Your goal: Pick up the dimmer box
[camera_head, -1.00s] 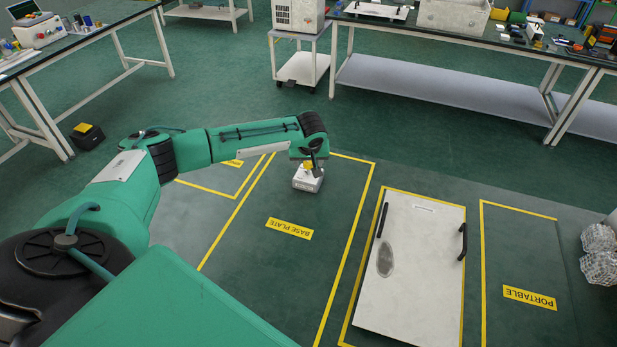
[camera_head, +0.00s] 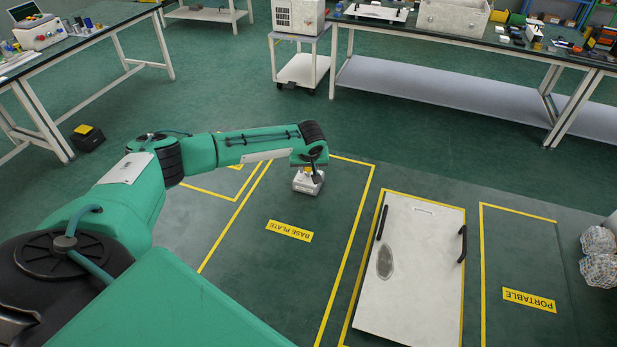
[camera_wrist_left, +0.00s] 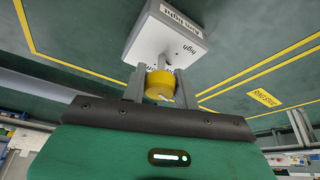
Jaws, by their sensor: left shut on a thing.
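The dimmer box (camera_head: 307,186) is a small white box with a yellow knob, in the base plate area of the green floor. In the left wrist view the box (camera_wrist_left: 165,32) shows printed lettering on its face, and the yellow knob (camera_wrist_left: 160,85) sits between the fingers. My left gripper (camera_head: 314,171) is over the box and shut on its yellow knob. The fingers (camera_wrist_left: 159,80) stand on either side of the knob. I cannot tell whether the box touches the floor. My right gripper is not in view.
A white panel with black handles (camera_head: 420,270) lies to the right in a yellow-lined area. A black and yellow box (camera_head: 87,137) stands on the floor at left. Workbenches (camera_head: 440,100) and a trolley (camera_head: 300,68) stand behind. The floor around the box is clear.

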